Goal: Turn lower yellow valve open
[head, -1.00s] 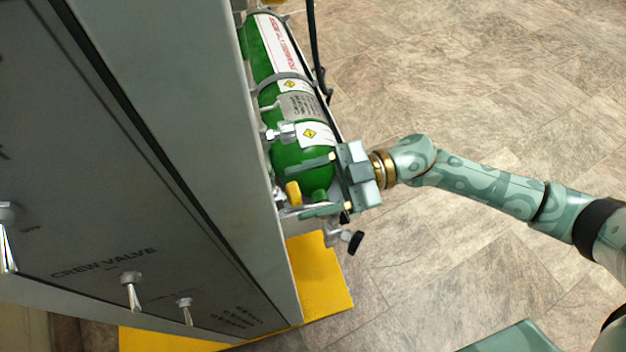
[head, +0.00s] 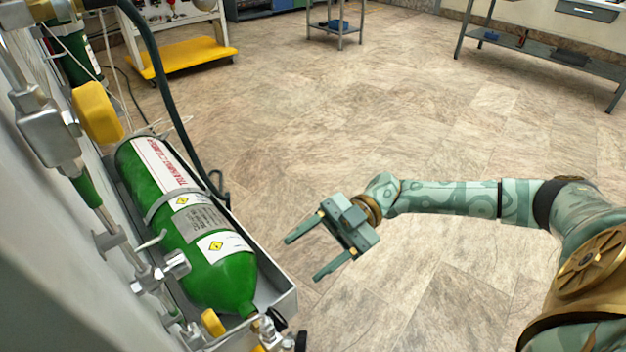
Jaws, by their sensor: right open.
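A lower yellow valve handle (head: 212,322) shows at the bottom of the head view, by the lower end of the green oxygen cylinder (head: 180,220). A larger yellow handle (head: 97,112) sits higher on the pipework at the left. My right gripper (head: 302,258) is open and empty. It hangs over the floor to the right of the cylinder, apart from the valve, with its fingers pointing left. My left gripper is not in view.
The cylinder lies in a grey metal tray (head: 285,303) with a raised rim. A dark hose (head: 165,90) runs down beside it. Pipes and fittings (head: 50,130) line the panel at left. A yellow-decked cart (head: 185,57) and benches stand far off; the middle floor is clear.

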